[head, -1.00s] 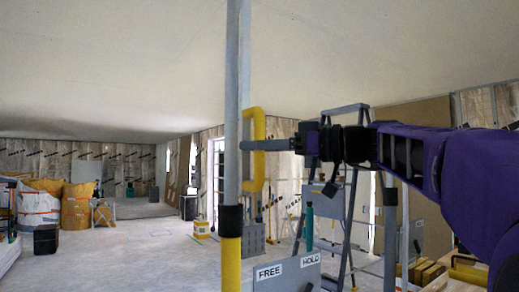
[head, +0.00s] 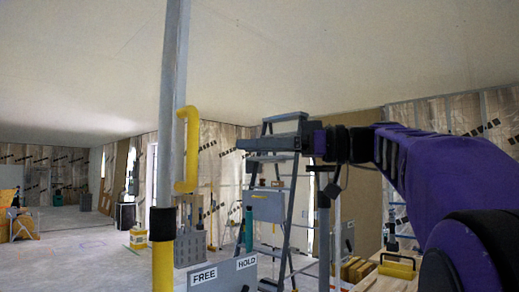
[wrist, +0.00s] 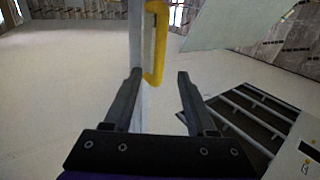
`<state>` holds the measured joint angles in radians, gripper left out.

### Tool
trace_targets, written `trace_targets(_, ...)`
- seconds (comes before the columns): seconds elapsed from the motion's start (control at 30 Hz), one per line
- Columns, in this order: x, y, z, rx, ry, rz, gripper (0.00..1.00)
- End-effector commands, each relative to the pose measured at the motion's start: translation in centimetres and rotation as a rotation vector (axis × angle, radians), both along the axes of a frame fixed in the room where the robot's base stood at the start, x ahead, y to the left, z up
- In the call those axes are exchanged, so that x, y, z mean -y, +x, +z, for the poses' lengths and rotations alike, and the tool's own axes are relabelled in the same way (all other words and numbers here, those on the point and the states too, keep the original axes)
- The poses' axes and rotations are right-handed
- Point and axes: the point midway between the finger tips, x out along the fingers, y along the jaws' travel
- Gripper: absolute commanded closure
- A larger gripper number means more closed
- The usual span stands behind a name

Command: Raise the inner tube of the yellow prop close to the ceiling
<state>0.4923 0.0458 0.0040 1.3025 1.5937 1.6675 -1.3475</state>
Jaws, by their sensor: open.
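The prop stands upright left of centre in the head view. Its yellow outer tube (head: 162,268) ends at a black collar (head: 162,222). The grey inner tube (head: 170,110) rises from the collar and leaves the top of the picture, so its upper end is hidden. A yellow handle (head: 188,150) sits on the inner tube's right side, a little above the collar. My gripper (head: 242,144) is open and empty, right of the handle and apart from it. In the wrist view the handle (wrist: 156,45) and inner tube (wrist: 137,30) show beyond my open fingertips (wrist: 159,76).
A grey plate marked FREE and HOLD (head: 222,274) is low beside the prop. A grey stepladder (head: 292,180) stands behind my gripper. The pale ceiling (head: 300,60) spans overhead. The floor at left (head: 70,245) is mostly clear.

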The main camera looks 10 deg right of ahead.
Motion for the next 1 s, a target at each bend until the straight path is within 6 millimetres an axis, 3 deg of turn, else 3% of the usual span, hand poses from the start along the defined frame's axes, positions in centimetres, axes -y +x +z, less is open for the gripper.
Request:
trace_targets(0.1,2.3,-0.8,0.0,0.000,0.000,-0.004,0.43)
trace_targets(0.3,4.3,-1.7,0.0,0.000,0.000,-0.001,0.43)
trace_targets(0.87,4.7,-1.9,0.0,0.000,0.000,0.001,0.43)
trace_targets(1.0,4.4,-1.2,-1.2,-0.022,-0.002,0.002,0.43)
